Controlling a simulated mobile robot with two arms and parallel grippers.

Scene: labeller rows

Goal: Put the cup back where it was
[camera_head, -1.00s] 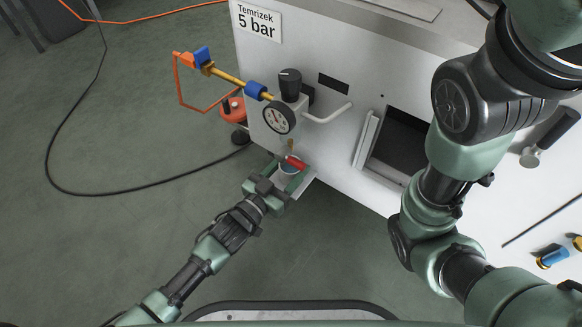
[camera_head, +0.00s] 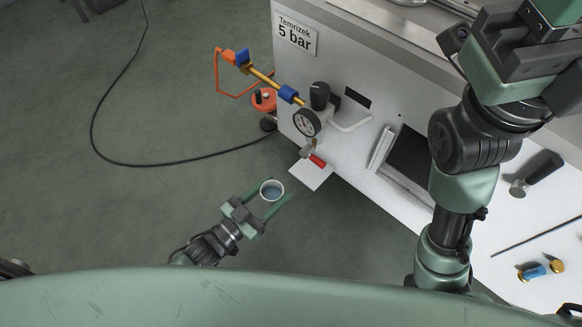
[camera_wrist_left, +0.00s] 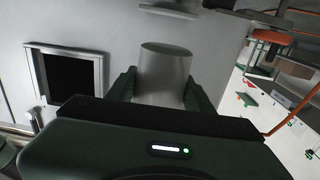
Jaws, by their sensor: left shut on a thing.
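In the left wrist view the cup (camera_wrist_left: 165,72) stands as a grey tapered shape between the two fingers.
The white machine (camera_head: 345,140) carries a gauge (camera_head: 307,122), a black knob (camera_head: 320,94), a bent handle and a dark opening (camera_head: 408,155). An orange-handled pipe (camera_head: 262,77) sticks out left. A black cable (camera_head: 110,148) lies on the otherwise clear floor at left.

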